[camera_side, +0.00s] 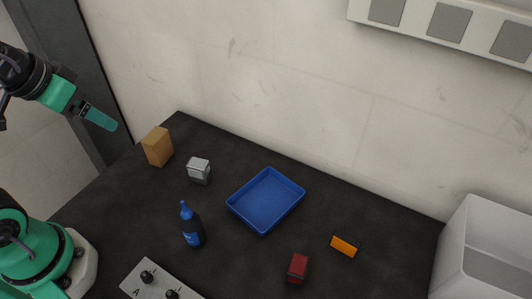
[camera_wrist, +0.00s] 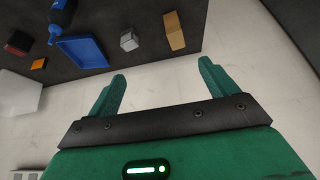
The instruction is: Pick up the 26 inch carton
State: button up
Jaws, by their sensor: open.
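A tan carton (camera_side: 157,146) stands upright at the back left of the dark table. It also shows in the wrist view (camera_wrist: 174,30) at the upper middle, beyond my fingers. No size marking can be read on it, so I cannot tell whether it is the 26 inch one. A small grey box (camera_side: 198,171) stands to its right, also in the wrist view (camera_wrist: 128,41). My gripper (camera_side: 102,119) is raised at the left, up and left of the tan carton and apart from it. In the wrist view my gripper (camera_wrist: 162,71) is open, with nothing between its fingers.
A blue tray (camera_side: 282,206) lies empty mid-table. A dark blue bottle (camera_side: 192,226) stands left of it. A red block (camera_side: 297,268) and an orange block (camera_side: 343,246) lie to the right. A white bin (camera_side: 475,255) is far right. A knob panel (camera_side: 155,282) is at the front.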

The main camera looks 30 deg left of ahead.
jog(key=shift+w, duration=0.1)
jog(key=m+g, duration=0.5)
jog(key=m, duration=1.1)
send_over(154, 136)
jog(key=f, duration=1.3)
jog(key=shift+s+f, duration=0.25)
jog(key=shift+w+f+g, duration=0.2)
jog(key=shift+f+g, duration=0.1)
jog(key=shift+f, duration=1.45)
jog(key=shift+f, duration=0.1)
jog(key=shift+w+f, duration=0.1)
jog(key=shift+f, duration=2.4)
